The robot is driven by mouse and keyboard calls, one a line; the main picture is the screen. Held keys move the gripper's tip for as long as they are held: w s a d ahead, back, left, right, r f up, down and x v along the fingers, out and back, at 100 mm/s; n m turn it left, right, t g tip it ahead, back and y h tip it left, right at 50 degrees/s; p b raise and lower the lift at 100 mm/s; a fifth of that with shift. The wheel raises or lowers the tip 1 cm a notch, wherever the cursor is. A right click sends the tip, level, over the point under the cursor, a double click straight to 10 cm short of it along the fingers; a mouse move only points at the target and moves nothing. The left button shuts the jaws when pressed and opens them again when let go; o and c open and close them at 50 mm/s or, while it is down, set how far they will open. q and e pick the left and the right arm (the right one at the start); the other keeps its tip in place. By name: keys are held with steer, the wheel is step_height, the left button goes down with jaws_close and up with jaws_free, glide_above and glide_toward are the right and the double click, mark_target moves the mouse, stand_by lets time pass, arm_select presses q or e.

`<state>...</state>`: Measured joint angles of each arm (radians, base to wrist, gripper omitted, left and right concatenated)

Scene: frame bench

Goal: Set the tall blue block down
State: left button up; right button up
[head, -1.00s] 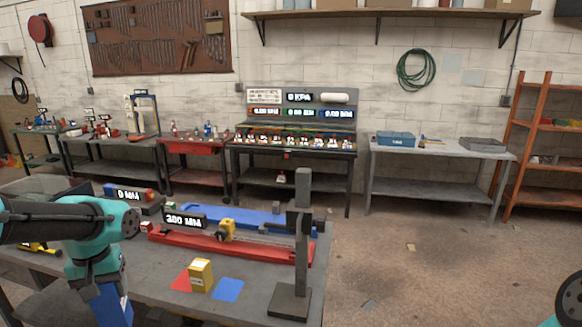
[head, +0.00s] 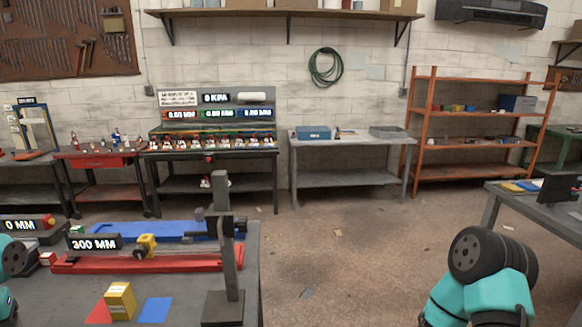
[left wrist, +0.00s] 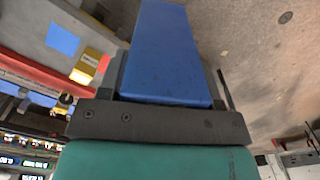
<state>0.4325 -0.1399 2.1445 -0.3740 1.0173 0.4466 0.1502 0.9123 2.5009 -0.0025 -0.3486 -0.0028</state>
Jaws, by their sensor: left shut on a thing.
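The tall blue block (left wrist: 165,50) fills the upper middle of the left wrist view. My left gripper (left wrist: 166,75) is shut on it, with a dark finger at each side. My right gripper is not in view.
A yellow block (head: 119,302) stands between the blue square and a red patch (head: 99,313). A grey post (head: 222,250) rises near the bench's right edge. A red rail (head: 95,263) and a blue rail (head: 165,232) lie behind. Open floor lies right of the bench.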

arm_select(q)
steer(key=w+a+f+n, duration=0.1)
steer(key=w+a+f, duration=0.2)
steer(key=w, duration=0.6)
steer(key=w+a+f+n, duration=0.1)
steer(key=w+a+f, duration=0.2)
steer(key=w+f, duration=0.3)
steer(key=w, duration=0.2)
steer(key=shift+w+f, duration=0.25)
steer(key=shift+w, duration=0.15)
steer(key=shift+a, duration=0.15)
steer(key=w+a+f, duration=0.1)
steer(key=w+a, duration=0.9)
steer(key=a, duration=0.2)
steer(key=shift+a+f, duration=0.15)
steer(key=shift+f, duration=0.1)
steer(key=shift+f, duration=0.1)
steer(key=shift+f, duration=1.65)
